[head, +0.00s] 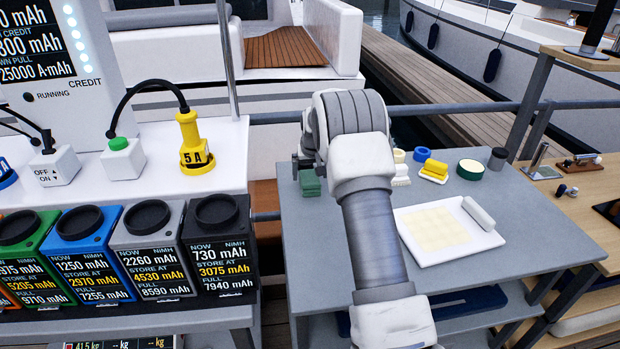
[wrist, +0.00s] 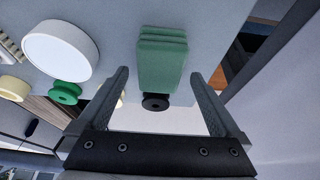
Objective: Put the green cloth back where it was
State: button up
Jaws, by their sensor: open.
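The green cloth (head: 310,184) is a folded, layered block at the left back of the grey table, just below my gripper (head: 306,165) in the head view. In the wrist view the cloth (wrist: 162,60) lies ahead, its near end between the lines of the two fingertips. My gripper (wrist: 159,75) is open, with one finger on each side and no visible contact. A small dark round piece (wrist: 155,102) shows at the cloth's near end. My arm hides part of the table behind it.
On the grey table (head: 330,250) are a white tray (head: 412,250) with a grey roller (head: 478,213), a yellow cloth (head: 434,168), a blue ring (head: 422,154), a green-sided round tub (head: 470,169) and a dark cup (head: 497,158). A counter with battery boxes (head: 217,240) stands left.

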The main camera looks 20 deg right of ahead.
jog(key=s+a+f+v, duration=0.1)
jog(key=s+a+v, duration=0.1)
jog(key=v, duration=0.8)
jog(key=s+a+f+v, duration=0.1)
jog(key=v, duration=1)
jog(key=s+a+r+n, duration=0.1)
jog(key=s+a+r, duration=0.15)
jog(key=s, duration=0.35)
jog(key=s+a+r, duration=0.2)
jog(key=s+r, duration=0.2)
jog(key=s, duration=0.2)
jog(key=s+a+p, duration=0.1)
jog(key=s+a, duration=0.1)
jog(key=s, duration=0.9)
jog(key=s+a+r+n+t+y+p, duration=0.1)
jog(key=s+a+p, duration=0.1)
jog(key=s, duration=0.9)
jog(key=shift+s+a, duration=0.35)
jog(key=shift+a, duration=0.1)
